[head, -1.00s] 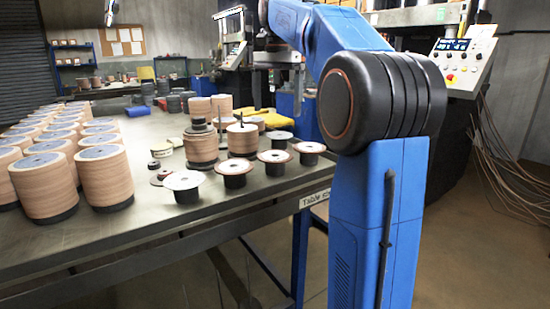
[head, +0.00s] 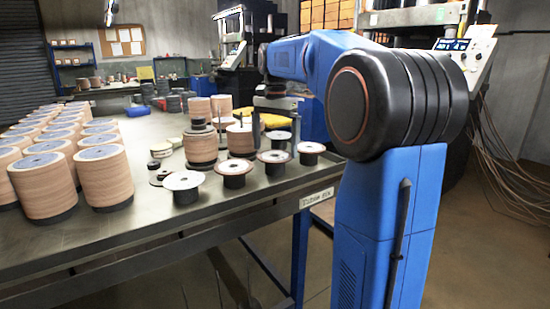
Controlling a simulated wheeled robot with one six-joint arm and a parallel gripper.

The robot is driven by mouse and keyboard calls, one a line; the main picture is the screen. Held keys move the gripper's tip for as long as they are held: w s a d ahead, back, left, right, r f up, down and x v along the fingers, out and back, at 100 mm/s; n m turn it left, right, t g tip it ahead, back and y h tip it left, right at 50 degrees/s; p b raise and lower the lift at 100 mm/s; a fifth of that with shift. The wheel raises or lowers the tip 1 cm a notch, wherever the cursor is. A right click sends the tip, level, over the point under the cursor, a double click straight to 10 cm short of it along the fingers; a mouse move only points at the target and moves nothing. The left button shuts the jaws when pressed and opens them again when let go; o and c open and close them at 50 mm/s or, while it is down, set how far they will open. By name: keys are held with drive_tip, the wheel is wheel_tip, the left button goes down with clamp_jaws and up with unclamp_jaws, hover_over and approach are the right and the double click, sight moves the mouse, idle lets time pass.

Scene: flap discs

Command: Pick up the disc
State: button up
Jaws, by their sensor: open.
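Brown flap discs stand in stacks on the metal table (head: 130,245); which one is the task's disc I cannot tell. One stack (head: 201,148) has small dark pieces on top. A shorter stack (head: 239,139) stands behind the white-topped holders and beside my gripper. My gripper (head: 276,142) is open, fingers pointing down, over the far right part of the table.
Several white-topped black holders (head: 183,182) line the right table edge, near my gripper. Large stacks (head: 103,178) fill the left side. Small tins (head: 161,150) stand mid-table. The front middle of the table is bare. A press (head: 412,20) stands behind my arm.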

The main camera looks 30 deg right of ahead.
drive_tip(key=shift+f, duration=0.6)
drive_tip(key=shift+f, duration=0.25)
drive_tip(key=shift+c, duration=0.3)
drive_tip(key=c, duration=0.9)
